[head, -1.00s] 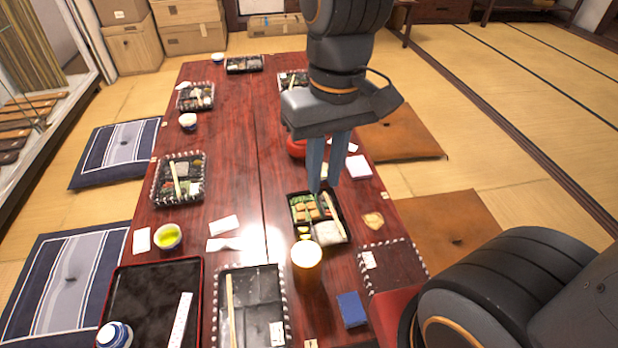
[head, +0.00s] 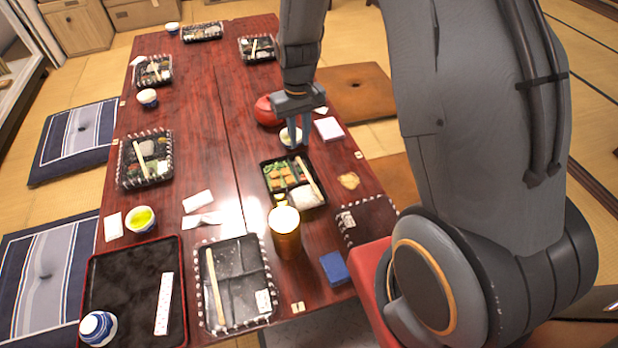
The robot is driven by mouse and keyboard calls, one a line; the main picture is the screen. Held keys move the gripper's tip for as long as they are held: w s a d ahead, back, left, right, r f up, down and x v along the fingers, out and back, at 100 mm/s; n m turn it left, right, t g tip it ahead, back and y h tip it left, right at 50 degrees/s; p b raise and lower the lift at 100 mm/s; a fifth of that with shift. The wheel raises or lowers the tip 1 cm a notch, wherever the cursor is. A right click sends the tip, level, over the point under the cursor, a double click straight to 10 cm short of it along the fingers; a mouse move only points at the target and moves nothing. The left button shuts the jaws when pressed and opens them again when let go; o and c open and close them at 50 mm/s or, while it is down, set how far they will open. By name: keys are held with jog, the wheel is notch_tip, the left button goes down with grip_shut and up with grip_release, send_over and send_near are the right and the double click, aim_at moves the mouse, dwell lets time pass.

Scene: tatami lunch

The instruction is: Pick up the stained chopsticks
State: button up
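Pale chopsticks lie in several places, and I cannot make out stains on any of them. One pair (head: 216,286) lies along the left side of the empty black tray (head: 240,250) at the near edge. Another pair (head: 309,177) lies across the right side of the filled bento (head: 272,163). More lie on the left bento (head: 143,160) and the far bento (head: 254,47). My gripper (head: 298,143) points down above the table, just beyond the filled bento, in front of a small white bowl (head: 288,137). Its fingers overlap in this view, and no held thing shows.
An amber drink glass (head: 285,232) stands between the filled bento and the empty tray. The table's middle strip is mostly clear.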

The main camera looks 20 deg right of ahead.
send_over(305, 169)
notch_tip(305, 169, down, 7)
notch_tip(305, 169, down, 8)
jog(key=shift+r+b, duration=0.1)
jog(key=shift+b, duration=0.95)
jog(key=shift+s, duration=0.1)
jog(key=shift+c, duration=0.5)
grip_shut()
